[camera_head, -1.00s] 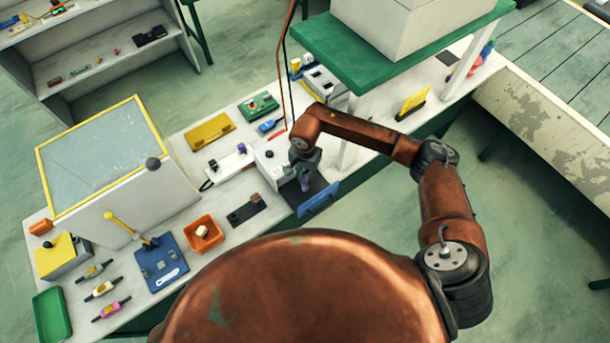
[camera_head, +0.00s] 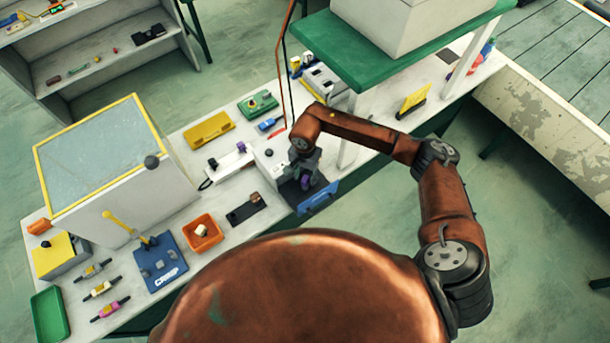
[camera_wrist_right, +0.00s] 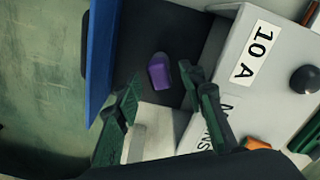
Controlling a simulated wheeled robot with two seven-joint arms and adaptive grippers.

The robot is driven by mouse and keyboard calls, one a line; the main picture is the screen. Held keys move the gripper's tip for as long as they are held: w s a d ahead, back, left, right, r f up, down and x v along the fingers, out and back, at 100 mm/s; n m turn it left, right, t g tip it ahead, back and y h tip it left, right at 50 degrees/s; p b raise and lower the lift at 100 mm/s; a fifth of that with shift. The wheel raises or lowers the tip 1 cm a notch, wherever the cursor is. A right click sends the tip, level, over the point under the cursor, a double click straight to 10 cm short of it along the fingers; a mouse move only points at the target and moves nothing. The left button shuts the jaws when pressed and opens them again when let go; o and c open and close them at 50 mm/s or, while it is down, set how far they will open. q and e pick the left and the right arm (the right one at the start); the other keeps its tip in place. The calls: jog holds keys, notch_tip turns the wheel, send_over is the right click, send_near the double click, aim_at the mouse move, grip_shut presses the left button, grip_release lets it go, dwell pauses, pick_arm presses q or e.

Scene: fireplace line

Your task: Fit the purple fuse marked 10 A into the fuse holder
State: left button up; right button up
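A purple piece (camera_head: 306,183), apparently the fuse, is on the dark panel beside the white unit (camera_head: 268,158). In the right wrist view, the purple piece (camera_wrist_right: 159,71) is on the dark surface beyond my fingertips, and no mark is readable on it. The white unit (camera_wrist_right: 232,90) beside it bears a "10 A" label and a second, partly covered label. I cannot make out whether the purple piece is seated in a holder. My right gripper (camera_wrist_right: 163,92) is open, its dark green fingers apart with nothing between the tips. My left gripper is not in view.
A blue edge (camera_head: 318,198) borders the dark panel. Another purple piece (camera_head: 241,148) sits on a white block to the left. An orange bin (camera_head: 203,234) and a blue board (camera_head: 160,262) stand farther left. A green shelf (camera_head: 375,60) overhangs the bench behind my arm.

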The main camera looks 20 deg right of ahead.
aim_at(305, 179)
jog(key=shift+r+p, duration=0.95)
jog(key=shift+r, duration=1.55)
